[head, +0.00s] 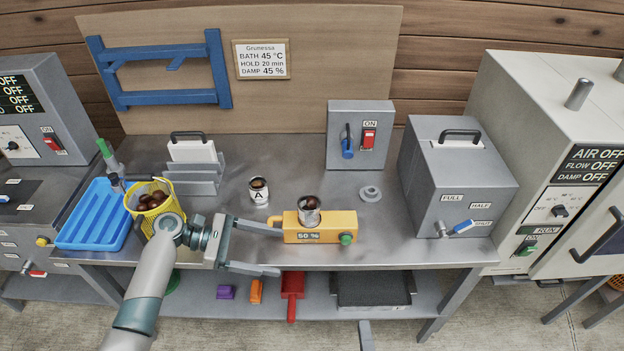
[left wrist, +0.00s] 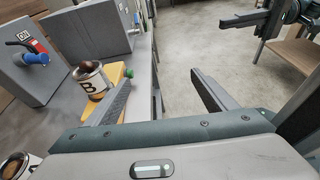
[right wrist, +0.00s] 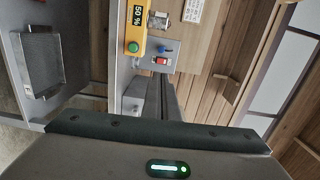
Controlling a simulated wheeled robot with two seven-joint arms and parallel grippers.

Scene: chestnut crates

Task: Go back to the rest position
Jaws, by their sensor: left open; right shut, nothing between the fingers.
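My left gripper (head: 281,251) is open and empty, at the table's front edge just left of the yellow 50 % box (head: 292,236). Its two fingers are spread apart in the left wrist view (left wrist: 163,78), with nothing between them. A tin marked B (left wrist: 92,82) with dark contents stands on the yellow box; the same tin shows in the head view (head: 309,215). My right gripper (right wrist: 172,95) is shut and empty in the right wrist view. In the head view only a narrow grey tip, probably its fingers, shows at the bottom edge.
Tin A (head: 259,194) stands behind the yellow box. A yellow basket of chestnuts (head: 138,208) and a blue crate (head: 88,230) are at the left. A grey tank (head: 455,175) stands at the right. A lower shelf (head: 230,309) holds small coloured items. Floor is clear in front.

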